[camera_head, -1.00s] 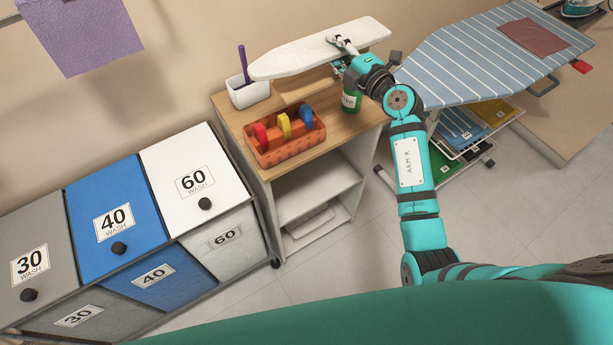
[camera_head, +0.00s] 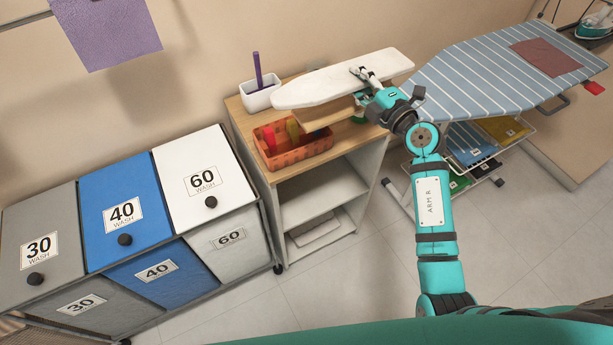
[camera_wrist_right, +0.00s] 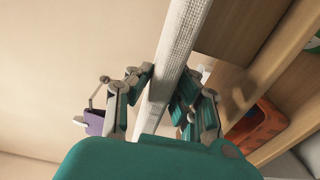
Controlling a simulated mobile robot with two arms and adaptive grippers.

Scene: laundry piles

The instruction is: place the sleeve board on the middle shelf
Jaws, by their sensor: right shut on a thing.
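The sleeve board (camera_head: 325,82) is a long white padded board with a wooden base (camera_head: 328,113) below it. It is above the top of the wooden shelf unit (camera_head: 245,112), its long side running left to right. My right gripper (camera_head: 363,76) is shut on it near its right part. In the right wrist view the board (camera_wrist_right: 181,50) passes between the two fingers (camera_wrist_right: 158,88). The middle shelf (camera_head: 322,186) is the white board inside the open front of the unit and looks empty. My left gripper is not in view.
An orange basket (camera_head: 295,155) with coloured items and a white cup (camera_head: 260,97) stand on the unit's top. Laundry bins (camera_head: 130,205) stand left, a striped ironing board (camera_head: 480,70) right. A flat item (camera_head: 318,230) lies on the low shelf.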

